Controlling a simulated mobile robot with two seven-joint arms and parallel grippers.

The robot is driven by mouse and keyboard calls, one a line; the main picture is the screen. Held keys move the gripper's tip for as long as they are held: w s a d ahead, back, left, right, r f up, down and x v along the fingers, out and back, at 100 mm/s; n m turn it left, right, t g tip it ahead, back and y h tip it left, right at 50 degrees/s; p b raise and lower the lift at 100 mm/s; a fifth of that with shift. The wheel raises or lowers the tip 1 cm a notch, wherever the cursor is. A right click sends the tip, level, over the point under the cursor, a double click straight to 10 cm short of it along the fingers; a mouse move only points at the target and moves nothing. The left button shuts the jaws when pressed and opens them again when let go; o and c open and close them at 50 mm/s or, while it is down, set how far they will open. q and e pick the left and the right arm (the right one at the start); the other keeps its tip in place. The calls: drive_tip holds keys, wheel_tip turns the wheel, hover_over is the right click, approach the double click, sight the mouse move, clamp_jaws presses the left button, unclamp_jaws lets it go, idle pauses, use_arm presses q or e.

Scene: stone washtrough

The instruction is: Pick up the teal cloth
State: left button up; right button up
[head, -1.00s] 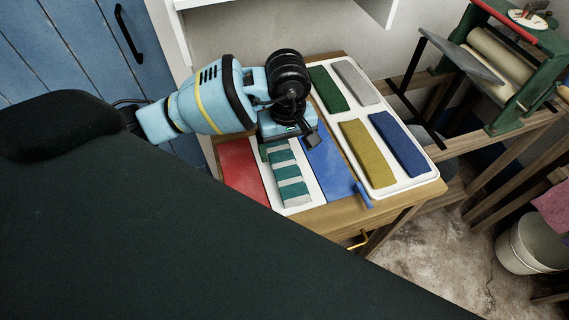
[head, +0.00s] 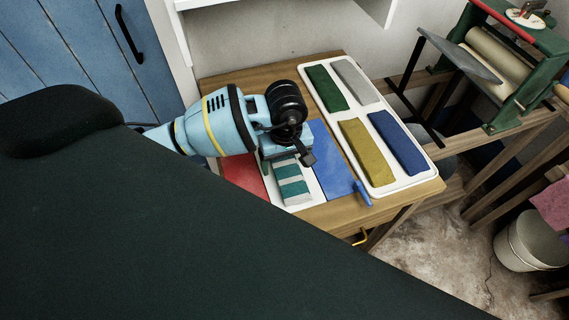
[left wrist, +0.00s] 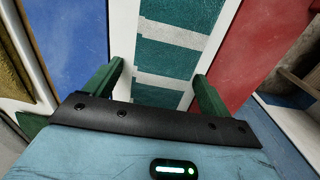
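The teal cloth (head: 292,190) is a folded strip with teal and pale grey bands. It lies flat on a white panel of the wooden table, between a red panel and a blue panel. My left gripper (head: 286,163) is over the cloth's far part and hides it in the head view. In the left wrist view the cloth (left wrist: 167,50) runs between the two green fingers of my left gripper (left wrist: 158,75), which are apart, one along each side. Nothing is clamped. I cannot tell how high the fingertips are above the panel. My right gripper is not in view.
A white tray (head: 394,188) to the right holds green, grey, yellow and blue cloths. A blue handle-like piece (head: 363,194) sits at the table's front edge. A green-framed roller machine (head: 500,65) stands at the right, with a white bucket (head: 525,243) below.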

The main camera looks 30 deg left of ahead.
use_arm(q)
drive_tip(key=c, duration=0.9)
drive_tip(key=shift+r, duration=0.15)
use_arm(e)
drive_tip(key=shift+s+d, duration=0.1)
use_arm(q)
wheel_tip(320, 180, up, 10)
drive_tip(key=shift+f, duration=0.1)
